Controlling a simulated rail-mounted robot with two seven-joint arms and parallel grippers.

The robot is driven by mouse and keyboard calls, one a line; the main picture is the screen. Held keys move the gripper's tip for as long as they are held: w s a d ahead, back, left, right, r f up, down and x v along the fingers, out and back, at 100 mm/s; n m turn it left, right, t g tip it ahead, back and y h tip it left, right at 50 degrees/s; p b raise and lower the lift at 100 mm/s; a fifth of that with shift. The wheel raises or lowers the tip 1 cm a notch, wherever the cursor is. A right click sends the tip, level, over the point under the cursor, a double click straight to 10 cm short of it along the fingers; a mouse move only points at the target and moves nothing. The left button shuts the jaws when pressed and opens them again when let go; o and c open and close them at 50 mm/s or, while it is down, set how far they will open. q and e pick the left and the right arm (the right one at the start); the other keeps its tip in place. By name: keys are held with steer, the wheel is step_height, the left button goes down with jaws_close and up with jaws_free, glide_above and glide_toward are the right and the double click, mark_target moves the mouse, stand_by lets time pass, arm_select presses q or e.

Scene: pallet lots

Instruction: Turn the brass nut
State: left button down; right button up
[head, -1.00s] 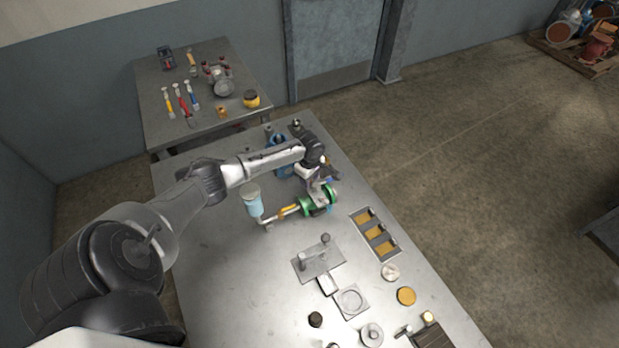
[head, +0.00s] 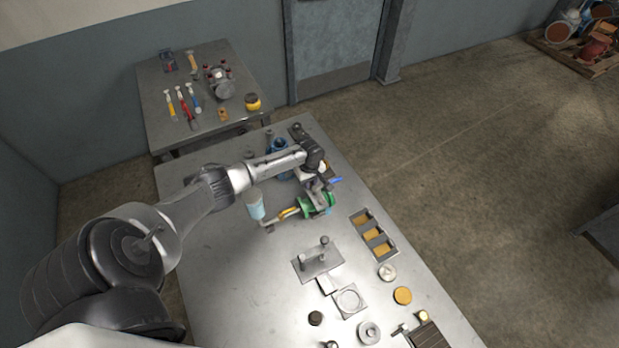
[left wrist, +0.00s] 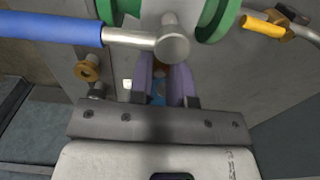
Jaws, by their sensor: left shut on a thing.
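A valve with green flanges (head: 318,203) stands on the steel bench in the head view; a green flange (left wrist: 218,15) also shows in the left wrist view. Its blue-handled lever (left wrist: 55,28) ends in a round grey hub in front of the fingers. My left gripper (head: 318,186) is at the valve, and its purple fingers (left wrist: 165,82) are shut on a small orange-brown piece, seemingly the brass nut (left wrist: 160,70), mostly hidden between fingers and hub. My right gripper is not in view.
A pipe with a yellow handle (head: 288,213) and a light-blue cup (head: 255,207) adjoin the valve. A blue vessel (head: 278,147) stands behind. A compartment tray (head: 374,236), a bracket plate (head: 317,263) and round parts lie nearer. A tool table (head: 160,95) is at the back.

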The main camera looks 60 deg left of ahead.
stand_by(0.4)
arm_select(q)
steer(key=c, duration=1.1)
jaws_free()
steer(key=shift+o, duration=0.2)
step_height(320, 180, up, 14)
steer(key=shift+f, duration=0.1)
steer(key=shift+m, duration=0.3)
